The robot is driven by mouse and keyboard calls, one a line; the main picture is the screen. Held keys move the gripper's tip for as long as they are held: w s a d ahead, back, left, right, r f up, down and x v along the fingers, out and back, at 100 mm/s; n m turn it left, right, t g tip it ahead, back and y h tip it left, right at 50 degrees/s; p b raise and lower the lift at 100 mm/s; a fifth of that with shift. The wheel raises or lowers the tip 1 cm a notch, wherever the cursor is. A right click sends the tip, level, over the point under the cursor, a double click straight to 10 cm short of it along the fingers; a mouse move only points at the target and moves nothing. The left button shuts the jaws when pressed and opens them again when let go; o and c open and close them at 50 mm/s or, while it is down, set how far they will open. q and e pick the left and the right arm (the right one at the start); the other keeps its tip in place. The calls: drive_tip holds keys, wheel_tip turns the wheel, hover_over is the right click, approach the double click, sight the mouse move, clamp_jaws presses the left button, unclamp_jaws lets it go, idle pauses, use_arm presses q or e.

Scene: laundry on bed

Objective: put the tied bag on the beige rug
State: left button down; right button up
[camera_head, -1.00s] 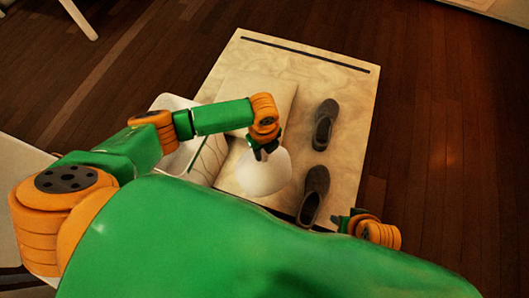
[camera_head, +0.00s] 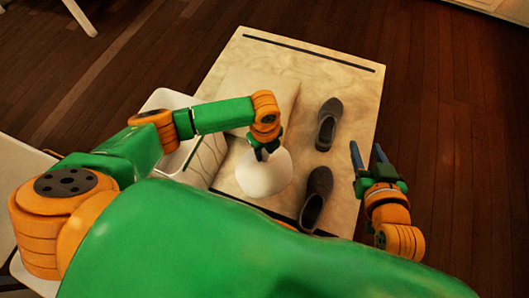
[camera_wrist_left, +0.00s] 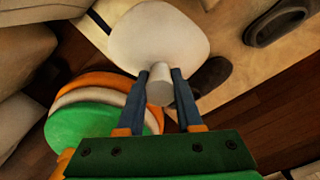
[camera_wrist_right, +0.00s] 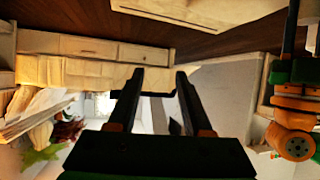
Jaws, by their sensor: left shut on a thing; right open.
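The tied bag (camera_head: 264,176) is white and round, with a narrow neck. My left gripper (camera_head: 262,153) is shut on that neck; in the left wrist view the bag (camera_wrist_left: 158,35) sits beyond the fingers (camera_wrist_left: 160,82). The beige rug (camera_head: 352,105) lies on the dark wood floor, with a dark stripe near its far edge. In the head view the bag is over the rug's near part; I cannot tell whether it touches. My right gripper (camera_head: 367,160) is open and empty near the rug's right edge; its fingers (camera_wrist_right: 160,78) also show in the right wrist view.
Two dark slippers (camera_head: 327,125) (camera_head: 316,198) lie on the rug, right of the bag. A pale cushion (camera_head: 270,90) lies on the rug behind my left gripper. A white basket (camera_head: 165,98) stands at the left. Bare floor (camera_head: 450,130) is clear at the right.

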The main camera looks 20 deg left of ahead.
use_arm(q)
drive_tip(key=shift+f+b, duration=0.4)
use_arm(e)
wheel_tip(320, 180, up, 6)
drive_tip(key=w+a+t+y, duration=0.1)
drive_tip(key=w+t, duration=0.1)
drive_tip(key=t, duration=0.1)
drive_tip(key=shift+r+t, duration=0.2)
drive_tip(key=shift+t, duration=0.1)
use_arm(q)
drive_tip(key=shift+f, duration=0.15)
use_arm(e)
drive_tip(key=shift+a+r, duration=0.15)
drive_tip(key=shift+r, duration=0.05)
use_arm(q)
drive_tip(key=c, duration=0.6)
unclamp_jaws()
drive_tip(key=shift+o, duration=0.2)
